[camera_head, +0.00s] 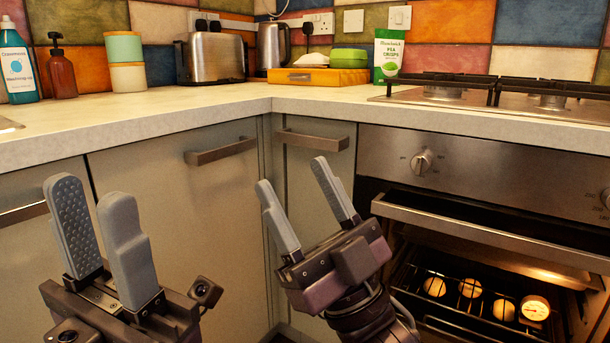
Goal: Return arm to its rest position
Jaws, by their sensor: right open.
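My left gripper (97,228) is at the lower left, in front of the grey cabinet doors. Its two grey fingers point up, stand apart and hold nothing. My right gripper (306,203) is near the lower middle, in front of the corner cabinet. Its fingers point up and to the left, are spread apart and are empty. It is left of the oven (470,185) and apart from it.
The oven door with its handle (490,234) is partly open. Inside, several round pale items and a dial thermometer (535,308) sit on a wire rack. The counter above holds a toaster (213,58), a kettle (273,46), a wooden box (318,76) and a green packet (388,55).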

